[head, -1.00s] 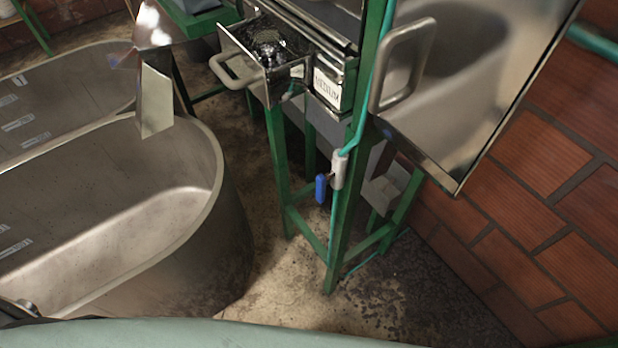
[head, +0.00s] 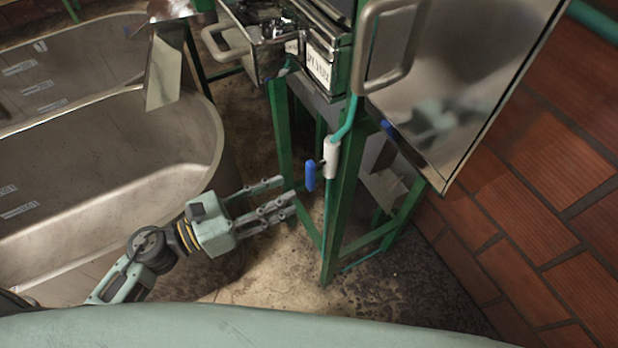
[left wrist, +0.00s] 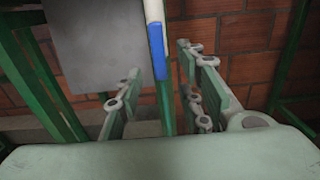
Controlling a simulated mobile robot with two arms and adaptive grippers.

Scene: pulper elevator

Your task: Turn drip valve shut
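The drip valve has a white body (head: 331,157) on a thin green pipe beside a green post. Its blue handle (head: 310,176) hangs down along the left side of the body. My left gripper (head: 287,194) is open and empty, its fingers pointing at the handle from the lower left, a little short of it. In the left wrist view the blue handle (left wrist: 157,52) shows beyond and between the two spread fingers (left wrist: 160,80); the white body (left wrist: 153,10) is partly cut off at the top. My right gripper is not in view.
A large steel tank (head: 130,180) stands to the left. A metal drawer with a handle (head: 250,50) and a steel panel (head: 470,70) sit above the valve. Green frame legs (head: 283,150) stand close by. A brick wall (head: 560,180) is at the right.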

